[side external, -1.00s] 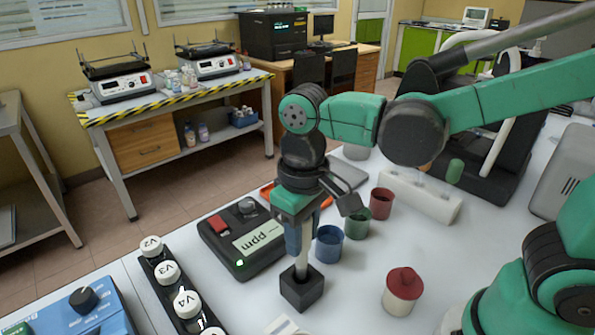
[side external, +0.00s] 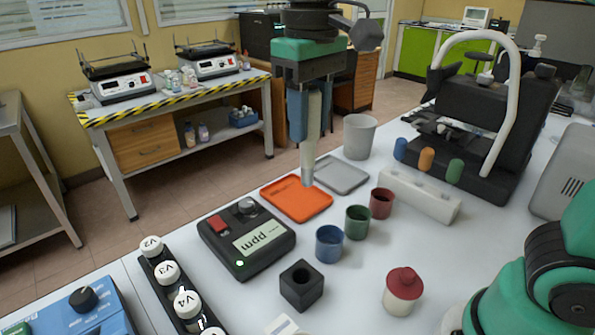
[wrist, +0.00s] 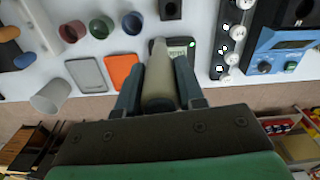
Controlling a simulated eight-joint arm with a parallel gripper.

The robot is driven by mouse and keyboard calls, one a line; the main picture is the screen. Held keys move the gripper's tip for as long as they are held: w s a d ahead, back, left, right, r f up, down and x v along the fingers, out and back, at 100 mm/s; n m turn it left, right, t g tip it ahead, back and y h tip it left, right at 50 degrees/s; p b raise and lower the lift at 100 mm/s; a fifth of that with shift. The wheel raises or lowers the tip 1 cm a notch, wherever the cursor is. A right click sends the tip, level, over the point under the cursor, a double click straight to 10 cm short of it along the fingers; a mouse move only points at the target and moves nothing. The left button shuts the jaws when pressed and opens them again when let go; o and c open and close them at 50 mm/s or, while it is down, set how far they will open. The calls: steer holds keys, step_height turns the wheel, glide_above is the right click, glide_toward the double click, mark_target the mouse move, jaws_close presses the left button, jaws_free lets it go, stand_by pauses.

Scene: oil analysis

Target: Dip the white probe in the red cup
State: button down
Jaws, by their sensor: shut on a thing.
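My gripper (side external: 309,115) is shut on the white probe (side external: 308,165), which hangs upright with its grey tip in the air above the orange tray. In the wrist view the probe (wrist: 159,85) sits between the two fingers. The red cup (side external: 381,203) stands upright and open on the white table, to the right of the probe and apart from it. It also shows in the wrist view (wrist: 72,31) at the upper left. The black square holder (side external: 302,286) is empty.
A green cup (side external: 358,221) and a blue cup (side external: 329,243) stand in a row with the red one. The ppm meter (side external: 246,238), orange tray (side external: 297,199), grey tray (side external: 341,175) and grey bin (side external: 360,136) are nearby. A red-topped jar (side external: 403,291) stands at the front.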

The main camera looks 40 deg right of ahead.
steer(key=d+f+m, duration=0.2)
steer(key=d+f, duration=0.4)
steer(key=d, duration=0.5)
steer(key=d+f+m, duration=0.3)
steer(key=d+f, duration=0.4)
steer(key=d, duration=0.4)
steer(key=shift+w+d, duration=0.2)
steer(key=shift+w, duration=0.15)
steer(key=shift+f, duration=0.2)
steer(key=shift+f, duration=1.1)
steer(key=shift+f, duration=0.1)
steer(key=shift+f, duration=1.2)
stand_by(0.8)
